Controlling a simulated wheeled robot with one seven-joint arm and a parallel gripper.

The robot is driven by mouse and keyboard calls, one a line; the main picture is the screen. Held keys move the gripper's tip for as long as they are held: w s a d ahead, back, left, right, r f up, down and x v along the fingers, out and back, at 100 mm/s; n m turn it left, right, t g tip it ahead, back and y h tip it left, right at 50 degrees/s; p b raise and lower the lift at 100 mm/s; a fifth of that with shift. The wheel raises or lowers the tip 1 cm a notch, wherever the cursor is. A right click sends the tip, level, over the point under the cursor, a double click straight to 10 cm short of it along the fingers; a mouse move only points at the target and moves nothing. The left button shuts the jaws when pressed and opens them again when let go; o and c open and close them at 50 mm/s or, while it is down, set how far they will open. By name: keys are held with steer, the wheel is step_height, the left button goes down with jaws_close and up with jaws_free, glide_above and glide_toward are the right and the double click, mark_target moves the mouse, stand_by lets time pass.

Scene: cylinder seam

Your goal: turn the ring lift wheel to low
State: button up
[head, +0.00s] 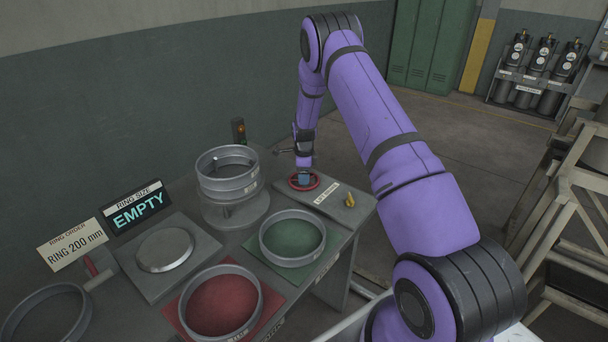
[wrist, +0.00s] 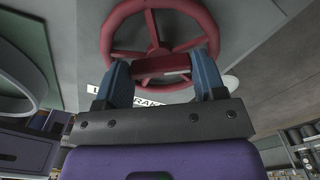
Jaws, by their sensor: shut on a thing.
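The ring lift wheel (head: 303,181) is a small red handwheel on the right part of the workbench, behind the green pad. In the wrist view the red wheel (wrist: 158,30) fills the top middle, with its spokes and hub visible. My gripper (head: 304,176) reaches down onto the wheel from above. A white label (wrist: 150,86) lies behind the fingers, mostly hidden. I cannot read a low mark or the wheel's setting.
A stack of grey rings (head: 228,175) stands left of the wheel. Rings lie on a green pad (head: 293,240) and a red pad (head: 180,315). A yellow pointer-like piece (head: 350,200) sits right of the wheel. A sign (head: 138,208) reads EMPTY.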

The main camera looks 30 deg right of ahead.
steer(key=n, duration=0.5)
steer(key=shift+n, duration=0.3)
steer(key=n, duration=1.3)
steer(key=shift+n, duration=0.3)
steer(key=n, duration=1.2)
steer(key=shift+n, duration=2.2)
